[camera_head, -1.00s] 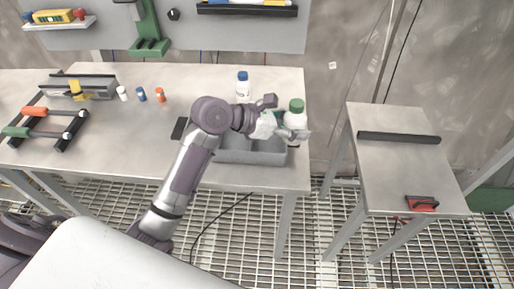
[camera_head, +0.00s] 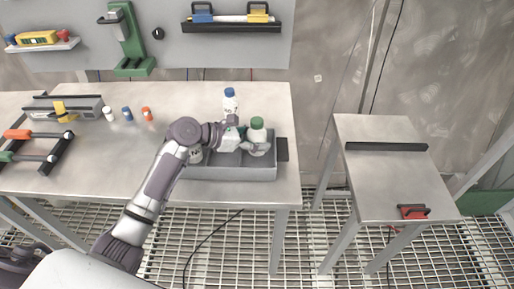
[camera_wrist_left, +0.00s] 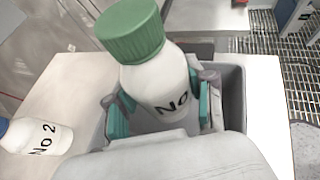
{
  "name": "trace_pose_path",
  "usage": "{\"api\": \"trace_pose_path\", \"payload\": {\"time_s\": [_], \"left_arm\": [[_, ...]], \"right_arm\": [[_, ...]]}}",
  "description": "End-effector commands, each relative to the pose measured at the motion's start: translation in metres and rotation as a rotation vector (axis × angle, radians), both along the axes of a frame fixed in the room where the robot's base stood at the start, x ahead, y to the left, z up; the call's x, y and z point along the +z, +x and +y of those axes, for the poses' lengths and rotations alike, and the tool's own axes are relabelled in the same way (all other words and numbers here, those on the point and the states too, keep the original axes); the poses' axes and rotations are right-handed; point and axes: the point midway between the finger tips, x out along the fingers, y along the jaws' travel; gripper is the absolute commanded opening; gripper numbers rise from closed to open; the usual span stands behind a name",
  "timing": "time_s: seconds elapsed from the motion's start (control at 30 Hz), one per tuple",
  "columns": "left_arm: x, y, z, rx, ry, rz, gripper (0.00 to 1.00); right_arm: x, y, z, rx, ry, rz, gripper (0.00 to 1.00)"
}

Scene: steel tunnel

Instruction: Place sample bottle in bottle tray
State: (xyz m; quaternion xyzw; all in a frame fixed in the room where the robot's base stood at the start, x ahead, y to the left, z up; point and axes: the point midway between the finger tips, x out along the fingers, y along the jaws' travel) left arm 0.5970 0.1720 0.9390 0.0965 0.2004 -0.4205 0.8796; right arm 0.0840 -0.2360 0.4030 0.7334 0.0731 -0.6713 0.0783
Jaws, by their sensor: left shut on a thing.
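The white sample bottle with a green cap (camera_head: 257,126) is between the fingers of my left gripper (camera_head: 246,145), which is shut on it. In the left wrist view the bottle (camera_wrist_left: 158,80) stands between the teal finger pads of the gripper (camera_wrist_left: 160,112), roughly upright, with "No" readable on its label. Its base is hidden. The grey bottle tray (camera_head: 235,173) lies under the gripper, and the bottle is over its right part. Whether the base touches the tray floor cannot be told. My right gripper is not in view.
A pale object (camera_head: 195,155), partly hidden by my arm, shows at the tray's left. Small capped vials (camera_head: 127,114) stand further left. A side table (camera_head: 385,180) is at right.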

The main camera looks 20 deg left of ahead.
Motion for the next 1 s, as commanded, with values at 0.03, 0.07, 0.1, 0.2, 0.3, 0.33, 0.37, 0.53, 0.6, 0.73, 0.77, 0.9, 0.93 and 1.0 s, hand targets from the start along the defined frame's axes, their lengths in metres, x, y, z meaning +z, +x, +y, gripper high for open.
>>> {"api": "trace_pose_path", "payload": {"time_s": [0.03, 0.07, 0.1, 0.2, 0.3, 0.33, 0.37, 0.53, 0.6, 0.73, 0.77, 0.9, 0.93, 1.0], "left_arm": [[-0.009, -0.001, 0.0, 0.0, -0.002, 0.005, 0.11], [-0.014, -0.001, 0.0, 0.0, -0.002, 0.005, 0.11], [-0.02, -0.001, 0.0, 0.0, -0.002, 0.005, 0.11], [-0.032, -0.001, -0.001, 0.0, -0.001, 0.005, 0.11], [-0.036, -0.001, -0.001, 0.0, -0.001, 0.002, 0.11], [-0.036, 0.0, -0.001, 0.0, -0.001, 0.001, 0.11], [-0.036, 0.0, -0.001, 0.0, -0.001, 0.001, 0.11], [-0.036, -0.001, -0.001, 0.0, -0.001, 0.001, 0.11], [-0.038, 0.0, -0.001, 0.0, -0.001, 0.002, 0.11], [-0.039, -0.001, -0.001, 0.0, 0.0, 0.003, 0.7], [-0.039, -0.001, -0.001, 0.0, 0.0, 0.003, 0.75], [-0.039, -0.001, -0.001, 0.0, 0.0, 0.003, 0.79], [-0.039, -0.001, -0.001, 0.0, 0.0, 0.003, 0.79], [-0.039, -0.001, -0.001, 0.0, 0.0, 0.003, 0.79]], "right_arm": [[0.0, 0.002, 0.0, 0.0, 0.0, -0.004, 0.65], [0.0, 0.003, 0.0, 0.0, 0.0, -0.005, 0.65], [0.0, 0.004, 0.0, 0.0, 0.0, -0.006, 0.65], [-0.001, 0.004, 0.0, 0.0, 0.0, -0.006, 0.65], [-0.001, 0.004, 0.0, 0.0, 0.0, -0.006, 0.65], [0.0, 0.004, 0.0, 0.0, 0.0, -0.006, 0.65], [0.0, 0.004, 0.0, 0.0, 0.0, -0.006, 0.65], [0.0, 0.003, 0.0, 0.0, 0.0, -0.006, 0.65], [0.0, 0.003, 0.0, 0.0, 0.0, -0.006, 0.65], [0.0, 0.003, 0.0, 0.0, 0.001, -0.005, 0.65], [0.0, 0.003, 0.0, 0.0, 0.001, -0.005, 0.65], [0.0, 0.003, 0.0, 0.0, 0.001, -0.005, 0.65], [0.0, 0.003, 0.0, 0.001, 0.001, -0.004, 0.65], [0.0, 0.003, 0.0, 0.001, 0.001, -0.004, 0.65]]}}
